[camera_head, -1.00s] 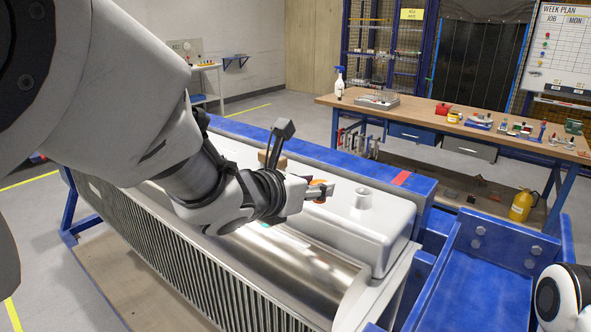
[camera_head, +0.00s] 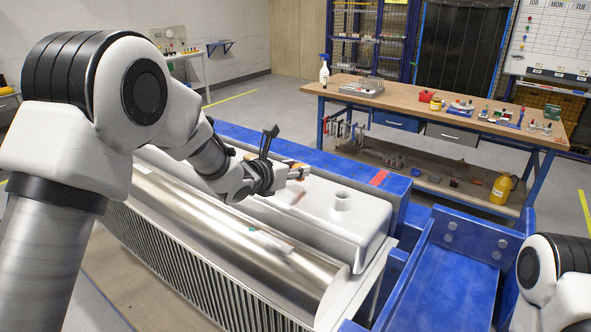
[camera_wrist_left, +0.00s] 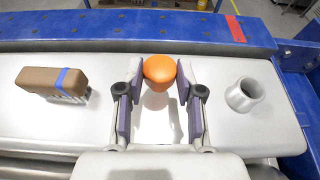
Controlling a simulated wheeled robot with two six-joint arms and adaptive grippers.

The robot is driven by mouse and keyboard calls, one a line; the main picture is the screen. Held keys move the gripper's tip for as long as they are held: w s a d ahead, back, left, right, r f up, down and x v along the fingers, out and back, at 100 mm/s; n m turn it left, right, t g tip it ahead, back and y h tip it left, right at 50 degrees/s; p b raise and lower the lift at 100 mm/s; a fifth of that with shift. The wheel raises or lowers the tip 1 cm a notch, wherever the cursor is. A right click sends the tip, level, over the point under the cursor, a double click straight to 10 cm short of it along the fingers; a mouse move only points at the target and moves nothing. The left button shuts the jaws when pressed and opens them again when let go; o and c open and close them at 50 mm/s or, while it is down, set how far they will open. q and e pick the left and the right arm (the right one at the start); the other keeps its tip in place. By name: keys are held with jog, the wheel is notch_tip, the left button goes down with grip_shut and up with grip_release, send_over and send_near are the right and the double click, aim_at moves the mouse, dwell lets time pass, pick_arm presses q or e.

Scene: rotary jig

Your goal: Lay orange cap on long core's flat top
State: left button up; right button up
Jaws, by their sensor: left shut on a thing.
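The orange cap (camera_wrist_left: 160,69) is between the fingertips of my left gripper (camera_wrist_left: 160,84) in the left wrist view. My left gripper (camera_head: 301,171) is shut on it, above a pale, smooth, long flat top (camera_head: 312,215). The same pale surface fills the left wrist view (camera_wrist_left: 105,72). This top runs along the long finned unit (camera_head: 205,272), which I take for the long core. A short open neck (camera_head: 342,200) rises from the top, right of the gripper. The cap's underside and its exact height are hard to judge. My right gripper is out of view.
A brown-handled brush with a blue band (camera_wrist_left: 52,82) lies on the pale top, left of the gripper. A shiny metal cylinder (camera_head: 235,230) runs along the near side. Blue framing (camera_head: 470,262) with a red mark (camera_head: 380,177) borders the unit. A workbench (camera_head: 415,108) stands behind.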

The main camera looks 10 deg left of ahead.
pick_arm(q)
jog(key=shift+f+p, duration=0.3)
jog(key=shift+f, duration=0.5)
jog(key=shift+a+f, duration=0.1)
jog(key=shift+f, duration=0.3)
jog(key=shift+s+f+b, duration=0.1)
jog(key=shift+f+b, duration=0.05)
jog(key=shift+b, duration=0.25)
jog(key=o, duration=0.8)
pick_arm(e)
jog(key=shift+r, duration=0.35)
